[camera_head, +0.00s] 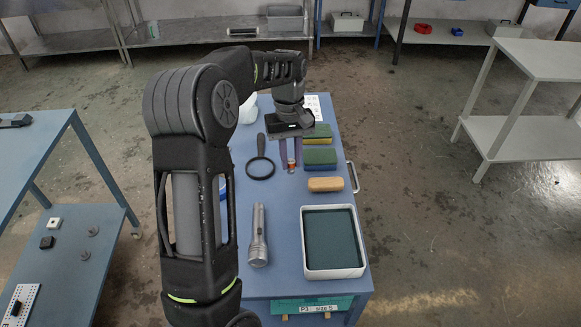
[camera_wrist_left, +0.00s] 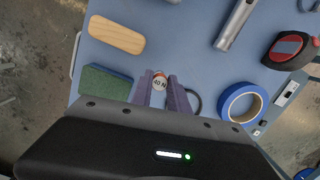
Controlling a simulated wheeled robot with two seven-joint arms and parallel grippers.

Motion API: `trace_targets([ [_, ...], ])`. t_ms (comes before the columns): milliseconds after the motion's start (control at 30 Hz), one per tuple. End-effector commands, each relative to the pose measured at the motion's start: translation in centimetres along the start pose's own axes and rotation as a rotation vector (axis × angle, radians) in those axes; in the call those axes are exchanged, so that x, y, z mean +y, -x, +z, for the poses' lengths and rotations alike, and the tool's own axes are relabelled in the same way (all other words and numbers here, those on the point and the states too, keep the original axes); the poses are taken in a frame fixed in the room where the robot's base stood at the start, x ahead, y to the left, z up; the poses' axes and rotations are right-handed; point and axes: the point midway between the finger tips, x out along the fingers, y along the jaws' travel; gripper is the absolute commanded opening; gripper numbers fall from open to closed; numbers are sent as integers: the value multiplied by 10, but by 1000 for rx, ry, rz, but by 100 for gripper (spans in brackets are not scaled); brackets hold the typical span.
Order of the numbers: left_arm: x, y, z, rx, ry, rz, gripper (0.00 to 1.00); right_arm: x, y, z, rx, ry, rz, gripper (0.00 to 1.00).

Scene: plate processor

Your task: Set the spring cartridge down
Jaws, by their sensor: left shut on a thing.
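The spring cartridge is a small round thing with a reddish edge and a pale face marked "40 N" (camera_wrist_left: 159,81) in the left wrist view. In the head view the cartridge (camera_head: 291,163) shows as a small reddish and pale piece below my left gripper (camera_head: 290,152). The gripper's two purple fingers (camera_wrist_left: 165,88) are shut on it, one on each side. It is over the blue table (camera_head: 284,222), between the magnifier and the green blocks. I cannot tell whether the cartridge's base touches the tabletop. My right gripper is not in view.
A magnifier (camera_head: 260,168) lies left of the gripper, green-topped blocks (camera_head: 319,155) to its right. A wooden-backed block (camera_head: 325,184), a flashlight (camera_head: 258,238) and a white tray (camera_head: 308,270) with a dark lining are nearer. Blue tape (camera_wrist_left: 240,103) and a tape measure (camera_wrist_left: 289,48) show in the wrist view.

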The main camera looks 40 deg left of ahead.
Motion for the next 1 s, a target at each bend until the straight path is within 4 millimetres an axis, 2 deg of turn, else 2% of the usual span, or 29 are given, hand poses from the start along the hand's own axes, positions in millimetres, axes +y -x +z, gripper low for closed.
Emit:
trace_targets([
  [133, 0, -4, 0, -2, 0, -1, 0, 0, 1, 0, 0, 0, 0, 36],
  [400, 0, -36, -4, -2, 0, -1, 0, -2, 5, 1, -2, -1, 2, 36],
  [767, 0, -40, -5, -1, 0, 0, 0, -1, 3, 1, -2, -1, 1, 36],
  [800, 0, -41, -5, -1, 0, 0, 21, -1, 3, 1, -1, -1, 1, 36],
  [1000, 0, -40, -5, -1, 0, 0, 38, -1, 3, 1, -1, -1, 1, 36],
])
